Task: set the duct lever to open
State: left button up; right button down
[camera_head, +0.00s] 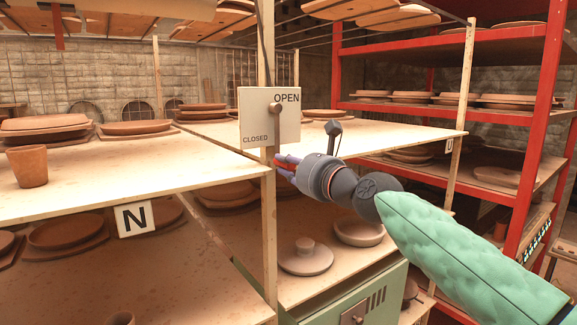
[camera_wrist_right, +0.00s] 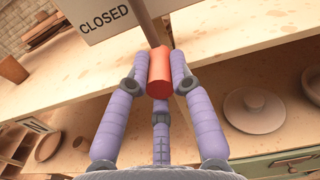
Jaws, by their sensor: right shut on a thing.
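The duct lever's pale plate (camera_head: 255,118) is fixed to a wooden post, with OPEN at its upper right and CLOSED at its lower left. The lever (camera_head: 277,130) has a round pivot knob on the plate and points down. Its red handle (camera_wrist_right: 159,70) shows in the right wrist view between my purple fingers. My right gripper (camera_head: 285,167) is shut on this handle just below the plate; its fingers (camera_wrist_right: 160,88) touch both sides. In the head view the handle is mostly hidden by the fingers. My left gripper is not in view.
Wooden shelves (camera_head: 225,184) with clay plates stand on both sides of the post. A clay cup (camera_head: 27,167) is at the left. A green cabinet (camera_head: 392,292) stands below, and a red rack (camera_head: 541,115) stands at the right. A dark small object (camera_head: 333,128) shows behind my right wrist.

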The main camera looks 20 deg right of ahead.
jog(key=shift+w+f, duration=0.1)
jog(key=shift+f, duration=0.05)
jog(key=shift+w+d+f+n+b, duration=0.1)
jog(key=shift+w+d+n+b, duration=0.15)
jog(key=shift+d+n+b, duration=0.35)
jog(key=w+d+r+n+p, duration=0.3)
jog(key=d+r+n, duration=0.6)
jog(key=n, duration=0.6)
jog(key=shift+d+r+p, duration=0.25)
jog(key=shift+r+p, duration=0.4)
jog(key=shift+p, duration=0.15)
jog(key=c, duration=1.1)
grip_release()
jog(key=shift+r, duration=0.1)
jog(key=shift+w, duration=0.1)
